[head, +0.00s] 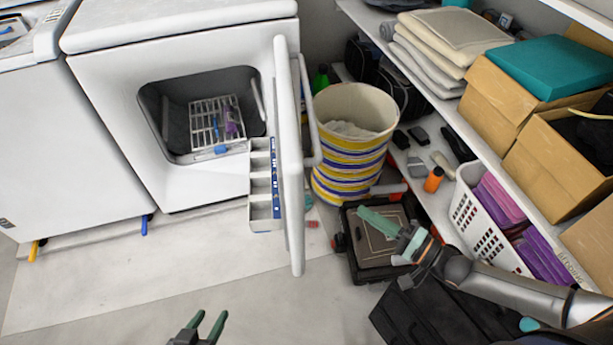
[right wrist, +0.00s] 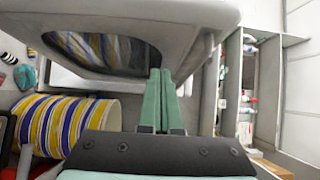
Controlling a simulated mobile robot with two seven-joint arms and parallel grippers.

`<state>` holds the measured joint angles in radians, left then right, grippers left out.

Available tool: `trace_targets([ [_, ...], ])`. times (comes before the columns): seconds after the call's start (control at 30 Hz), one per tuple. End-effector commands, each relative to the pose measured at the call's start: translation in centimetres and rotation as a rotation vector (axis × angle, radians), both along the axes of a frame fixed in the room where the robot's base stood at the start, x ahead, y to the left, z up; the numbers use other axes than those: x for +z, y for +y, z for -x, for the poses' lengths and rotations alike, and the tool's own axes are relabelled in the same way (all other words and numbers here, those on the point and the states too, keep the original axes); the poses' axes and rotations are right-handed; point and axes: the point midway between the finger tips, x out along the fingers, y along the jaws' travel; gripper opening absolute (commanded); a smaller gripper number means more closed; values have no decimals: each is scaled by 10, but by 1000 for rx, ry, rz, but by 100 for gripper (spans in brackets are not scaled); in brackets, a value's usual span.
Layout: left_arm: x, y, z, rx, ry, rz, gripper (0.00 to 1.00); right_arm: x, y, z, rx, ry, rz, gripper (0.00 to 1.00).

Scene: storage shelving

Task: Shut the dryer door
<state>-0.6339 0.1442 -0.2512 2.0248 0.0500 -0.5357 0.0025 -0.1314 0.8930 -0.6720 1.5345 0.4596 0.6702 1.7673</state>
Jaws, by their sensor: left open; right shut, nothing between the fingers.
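The white dryer (head: 205,45) stands at the back, and its door (head: 290,130) is swung wide open, seen nearly edge-on. The drum opening shows a wire rack (head: 205,122). My right gripper (head: 366,214) is shut and empty, to the right of the door, above a dark case on the floor. In the right wrist view its green fingers (right wrist: 161,72) point toward the door (right wrist: 205,15), whose dark window (right wrist: 110,52) is at the upper left; contact cannot be told. My left gripper (head: 210,315) is open and empty at the bottom, in front of the dryer, apart from the door.
A striped bin (head: 350,140) stands behind the door, and the dark case (head: 375,240) lies near it. A shelf (head: 430,125) with boxes and a white basket (head: 480,215) lines the right. The floor (head: 110,280) in front of the dryer is mostly clear.

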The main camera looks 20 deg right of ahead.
Motion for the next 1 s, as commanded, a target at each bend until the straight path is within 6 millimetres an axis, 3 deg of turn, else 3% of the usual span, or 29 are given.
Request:
trace_targets([
  [0.23, -4, 0, 2, 1, 9, -1, 50, -1, 11, -19, -3, 6, -8, 0],
  [0.6, -10, 1, 2, 2, 6, -2, 50, -1, 58, -82, -1, 3, -6, 0],
  [0.8, -7, 1, 2, 2, 5, -1, 50, 0, 86, -86, -1, 9, -7, 0],
  [1.0, -7, 1, 2, 2, 5, -1, 50, -1, 96, -87, -2, 8, -4, 0],
])
